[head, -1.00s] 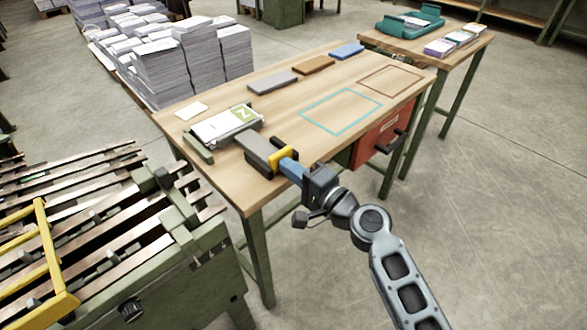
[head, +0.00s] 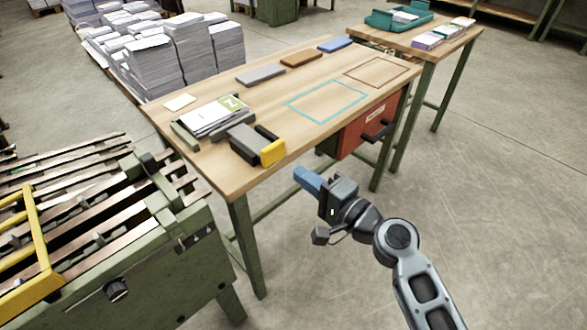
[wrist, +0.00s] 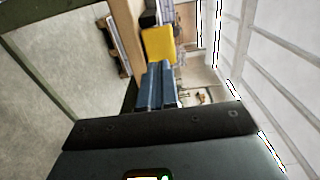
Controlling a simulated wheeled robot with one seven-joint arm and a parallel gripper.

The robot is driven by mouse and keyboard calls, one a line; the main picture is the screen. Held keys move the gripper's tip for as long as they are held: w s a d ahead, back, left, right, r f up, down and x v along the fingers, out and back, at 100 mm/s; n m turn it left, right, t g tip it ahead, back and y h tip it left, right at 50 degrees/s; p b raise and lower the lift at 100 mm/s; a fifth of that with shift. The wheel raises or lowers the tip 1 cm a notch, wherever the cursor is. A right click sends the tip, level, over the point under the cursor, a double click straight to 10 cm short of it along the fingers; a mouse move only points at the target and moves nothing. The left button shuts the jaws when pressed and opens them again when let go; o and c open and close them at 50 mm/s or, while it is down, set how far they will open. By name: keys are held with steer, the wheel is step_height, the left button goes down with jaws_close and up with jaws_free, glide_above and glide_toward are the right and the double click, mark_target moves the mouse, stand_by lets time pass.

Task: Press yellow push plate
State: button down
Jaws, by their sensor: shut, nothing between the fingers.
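The yellow push plate (head: 272,152) is on the near end of a dark grey device (head: 246,144) at the front edge of the wooden table. My gripper (head: 300,176) has blue fingers and is shut and empty. In the head view it is in front of the table edge, apart from the plate, with a clear gap. In the wrist view the yellow plate (wrist: 158,45) shows just beyond the tips of the closed blue fingers (wrist: 156,75).
A green holder with papers (head: 210,118) stands left of the device on the table (head: 225,178). A red drawer (head: 365,130) with dark handles is under the table's right side. A green machine with bars (head: 90,240) stands at left. The floor right of the arm is clear.

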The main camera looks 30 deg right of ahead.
mark_target(274, 155)
steer(key=shift+v, duration=2.2)
steer(key=p+v, duration=0.3)
steer(key=p, duration=0.1)
steer(key=shift+s+r, duration=0.1)
steer(key=shift+s, duration=0.05)
steer(key=p+x, duration=0.2)
steer(key=x, duration=1.2)
steer(key=shift+a, duration=0.1)
